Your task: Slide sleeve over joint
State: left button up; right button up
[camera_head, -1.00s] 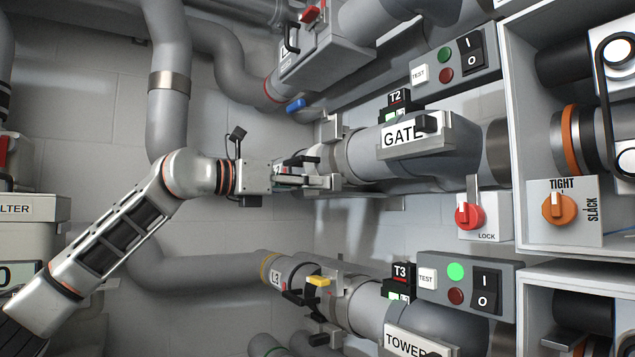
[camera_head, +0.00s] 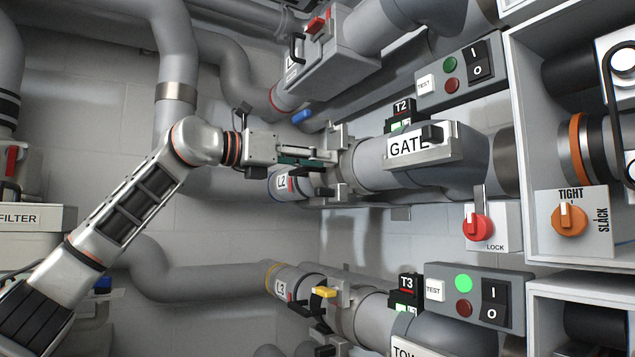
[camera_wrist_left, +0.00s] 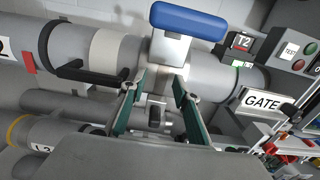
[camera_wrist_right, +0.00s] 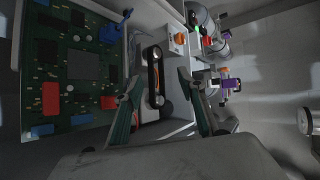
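The grey L2 pipe sleeve (camera_head: 285,186) lies below my left gripper (camera_head: 322,156) in the head view. In the left wrist view the sleeve (camera_wrist_left: 18,52) has a dark end ring, a red tab and a black handle (camera_wrist_left: 85,73). A pale pipe section (camera_wrist_left: 113,50) shows between its ring and a metal clamp with a blue lever (camera_wrist_left: 190,20). My left gripper is open, its teal fingers (camera_wrist_left: 158,92) spread either side of a small black latch, without visible grip. My right gripper (camera_wrist_right: 160,85) is open and empty in its wrist view, away from the sleeve.
The GATE housing (camera_head: 410,148) is right of the clamp. The L3 pipe (camera_head: 285,284) with its yellow lever (camera_head: 325,292) runs below. The T2 switch box (camera_head: 455,72) and red LOCK knob (camera_head: 478,228) are right. A circuit board (camera_wrist_right: 75,65) is near my right gripper.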

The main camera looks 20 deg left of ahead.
aim_at(332, 147)
pick_arm(q)
jog(key=shift+r, duration=1.5)
jog(key=shift+a, duration=0.1)
